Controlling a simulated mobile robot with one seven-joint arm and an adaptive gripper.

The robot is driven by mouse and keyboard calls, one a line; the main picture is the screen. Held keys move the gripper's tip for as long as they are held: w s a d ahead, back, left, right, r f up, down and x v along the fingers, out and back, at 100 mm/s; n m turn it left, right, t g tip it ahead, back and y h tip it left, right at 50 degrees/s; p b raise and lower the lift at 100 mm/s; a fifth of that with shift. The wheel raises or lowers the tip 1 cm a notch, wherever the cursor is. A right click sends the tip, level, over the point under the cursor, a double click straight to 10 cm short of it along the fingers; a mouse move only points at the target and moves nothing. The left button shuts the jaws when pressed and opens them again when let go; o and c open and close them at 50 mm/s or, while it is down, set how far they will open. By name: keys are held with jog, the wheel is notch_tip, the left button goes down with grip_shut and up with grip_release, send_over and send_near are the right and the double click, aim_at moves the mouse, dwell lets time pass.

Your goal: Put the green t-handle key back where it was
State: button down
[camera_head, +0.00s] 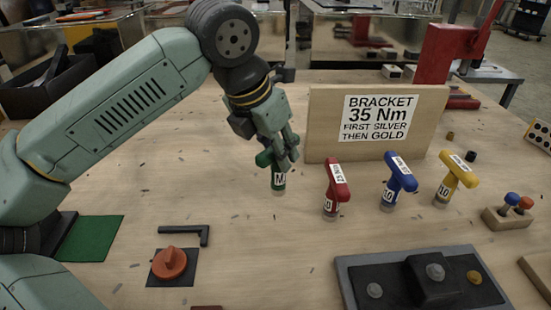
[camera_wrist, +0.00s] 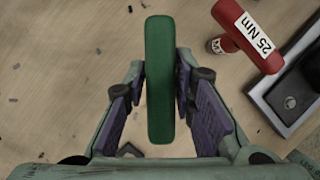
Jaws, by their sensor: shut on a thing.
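The green t-handle key (camera_head: 278,178) is in my gripper (camera_head: 285,157), upright, just left of the red t-handle key (camera_head: 335,188). Its lower end is at or just above the table; I cannot tell whether it touches. In the wrist view, the green handle (camera_wrist: 160,80) runs lengthwise between the two purple-padded fingers of my gripper (camera_wrist: 160,100). The fingers hide part of the handle in the head view. The red key, marked 25 Nm, also shows in the wrist view (camera_wrist: 240,35) at the upper right.
Blue (camera_head: 398,180) and yellow (camera_head: 456,178) t-handle keys stand to the right. A sign (camera_head: 375,120) reads "BRACKET 35 Nm first silver then gold". A dark fixture tray (camera_head: 350,262) lies in front. A green mat (camera_head: 92,238), black hex key (camera_head: 185,230) and orange knob (camera_head: 170,263) are left.

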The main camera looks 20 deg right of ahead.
aim_at(276, 164)
jog(key=shift+w+r, duration=0.1)
jog(key=shift+w, duration=0.3)
jog(key=shift+w+f+b, duration=0.2)
jog(key=shift+f+b, duration=0.6)
jog(key=shift+f, duration=1.1)
jog(key=shift+f, duration=0.1)
jog(key=c, duration=1.3)
grip_release()
jog(key=shift+c, duration=0.2)
jog(key=b+v, duration=0.1)
jog(key=v, duration=1.1)
jog(key=shift+a, duration=0.1)
